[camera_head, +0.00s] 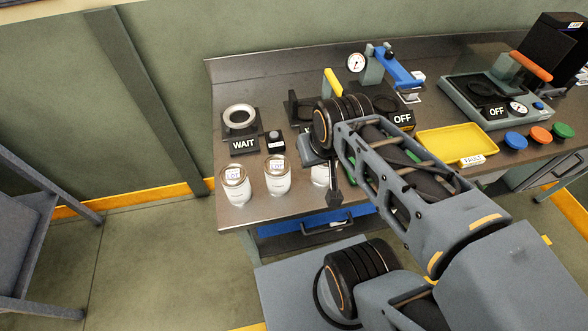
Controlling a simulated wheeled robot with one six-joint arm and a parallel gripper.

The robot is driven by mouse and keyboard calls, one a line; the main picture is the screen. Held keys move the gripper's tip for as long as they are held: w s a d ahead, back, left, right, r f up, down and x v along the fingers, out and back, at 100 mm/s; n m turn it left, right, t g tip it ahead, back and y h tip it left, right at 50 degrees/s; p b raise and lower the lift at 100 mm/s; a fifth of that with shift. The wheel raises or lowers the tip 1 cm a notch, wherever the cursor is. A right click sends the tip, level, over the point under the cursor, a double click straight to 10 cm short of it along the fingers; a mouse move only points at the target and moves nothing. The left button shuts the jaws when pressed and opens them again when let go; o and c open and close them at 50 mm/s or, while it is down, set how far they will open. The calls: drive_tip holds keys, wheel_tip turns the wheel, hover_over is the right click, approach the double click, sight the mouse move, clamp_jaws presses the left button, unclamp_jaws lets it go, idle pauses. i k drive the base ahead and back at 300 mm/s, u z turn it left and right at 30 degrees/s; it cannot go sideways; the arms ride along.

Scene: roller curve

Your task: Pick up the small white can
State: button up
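Several small white cans stand upright at the left front of the metal bench. One white can (235,187) is nearest the left edge. A second white can (277,179) stands just to its right. A third white can (319,176) is partly hidden behind my gripper. My gripper (334,192) points down at this third can, at its right side in the picture. The wrist and arm cover much of the gripper, so its opening and any contact with the can cannot be made out.
A ring stand marked WAIT (241,125) sits behind the cans, with a small black block (274,141) beside it. A yellow FAULT tray (457,145), coloured buttons (540,136) and a blue-handled press (393,70) lie right. The bench's front left corner (228,222) is bare.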

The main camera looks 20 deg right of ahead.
sight(277, 167)
drive_tip(key=z, duration=0.85)
drive_tip(key=k, duration=0.7)
drive_tip(key=u, duration=1.1)
drive_tip(key=i, duration=0.4)
